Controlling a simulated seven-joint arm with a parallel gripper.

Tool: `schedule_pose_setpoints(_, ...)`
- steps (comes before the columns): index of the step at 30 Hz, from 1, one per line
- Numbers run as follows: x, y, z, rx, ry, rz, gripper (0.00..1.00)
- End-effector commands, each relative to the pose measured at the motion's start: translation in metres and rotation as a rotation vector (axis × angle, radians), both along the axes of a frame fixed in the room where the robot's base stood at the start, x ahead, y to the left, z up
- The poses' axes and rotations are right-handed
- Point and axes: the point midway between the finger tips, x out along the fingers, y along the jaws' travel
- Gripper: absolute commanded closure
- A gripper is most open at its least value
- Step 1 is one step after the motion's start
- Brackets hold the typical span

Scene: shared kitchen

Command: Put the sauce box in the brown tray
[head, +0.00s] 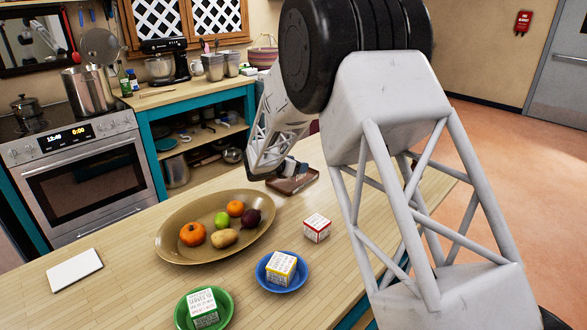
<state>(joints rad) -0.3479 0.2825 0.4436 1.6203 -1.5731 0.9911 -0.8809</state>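The brown tray (305,186) lies on the wooden counter beyond the fruit dish, partly hidden by my arm's end. My gripper (287,172) is low over the tray's left side; its fingers are small and dark here, and I cannot tell whether they are open or hold anything. The print is too small to tell which is the sauce box.
A large tan dish (172,240) of fruit and vegetables stands left of the red-and-white box. A white slab (74,270) lies at the counter's left. My arm hides the counter's right part. Bare counter shows between the slab and the dish.

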Motion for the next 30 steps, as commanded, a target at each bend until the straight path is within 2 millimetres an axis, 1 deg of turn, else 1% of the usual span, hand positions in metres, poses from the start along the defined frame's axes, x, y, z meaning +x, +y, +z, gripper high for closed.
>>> schedule_pose_setpoints(1, 0.007, 0.001, -0.001, 0.000, 0.000, 0.000, 0.65)
schedule_pose_setpoints(6, 0.029, 0.005, -0.003, 0.001, -0.001, 0.000, 0.65)
schedule_pose_setpoints(12, 0.044, 0.008, -0.004, 0.000, 0.000, 0.000, 0.65)
schedule_pose_setpoints(15, 0.047, 0.009, -0.004, 0.000, 0.000, 0.000, 0.65)
schedule_pose_setpoints(25, 0.047, 0.009, -0.005, 0.000, 0.000, 0.000, 0.65)
schedule_pose_setpoints(30, 0.047, 0.009, -0.017, 0.000, 0.001, 0.000, 0.65)
